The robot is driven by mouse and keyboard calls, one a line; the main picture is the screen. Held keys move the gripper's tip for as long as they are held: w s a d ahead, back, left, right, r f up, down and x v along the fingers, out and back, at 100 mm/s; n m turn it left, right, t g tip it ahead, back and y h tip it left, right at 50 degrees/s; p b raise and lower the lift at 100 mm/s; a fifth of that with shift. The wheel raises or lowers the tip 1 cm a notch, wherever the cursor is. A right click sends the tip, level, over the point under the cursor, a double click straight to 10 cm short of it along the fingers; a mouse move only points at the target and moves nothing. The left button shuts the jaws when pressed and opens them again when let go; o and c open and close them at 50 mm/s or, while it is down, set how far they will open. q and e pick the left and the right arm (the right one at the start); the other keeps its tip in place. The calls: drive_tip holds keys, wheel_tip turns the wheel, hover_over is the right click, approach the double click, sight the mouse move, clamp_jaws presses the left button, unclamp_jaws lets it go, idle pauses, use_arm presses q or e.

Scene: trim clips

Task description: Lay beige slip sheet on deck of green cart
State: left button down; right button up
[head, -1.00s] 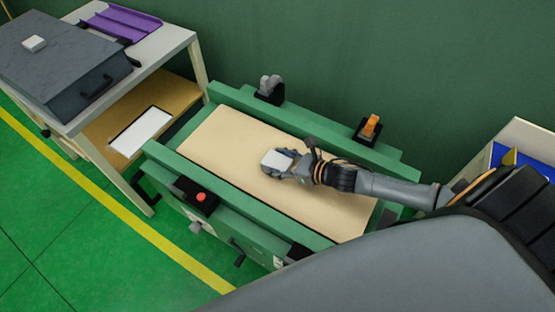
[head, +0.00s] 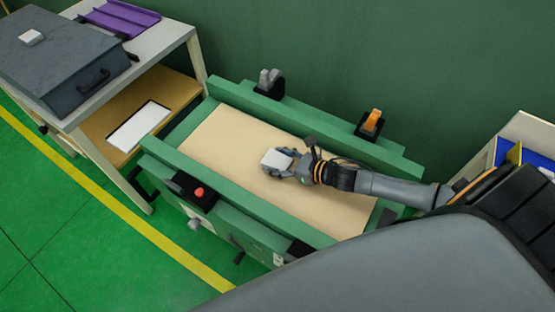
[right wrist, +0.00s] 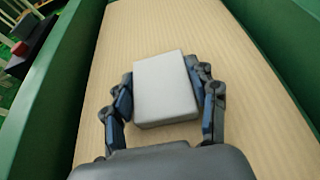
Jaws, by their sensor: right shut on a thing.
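The beige slip sheet (head: 225,142) lies flat between the side rails of the green cart (head: 262,213) and covers most of its deck. My right gripper (head: 276,163) is above the middle of the sheet, shut on a pale grey block. In the right wrist view the block (right wrist: 165,88) sits between the two fingers, against the sheet's top face; I cannot tell if it is fixed to the sheet. The sheet's underside is hidden, so its contact with the deck does not show. My left gripper is not in view.
A grey lidded box (head: 58,62) and a purple tray (head: 120,18) stand on a bench at left. A white panel (head: 138,126) lies on its lower shelf. The cart carries an orange clamp (head: 371,121), a grey clamp (head: 269,82) and a red button (head: 199,192).

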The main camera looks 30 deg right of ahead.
drive_tip(key=shift+f+b, duration=0.3)
drive_tip(key=shift+f, duration=0.05)
drive_tip(key=o, duration=1.4)
drive_tip(key=v, duration=1.2)
drive_tip(key=shift+a, duration=0.1)
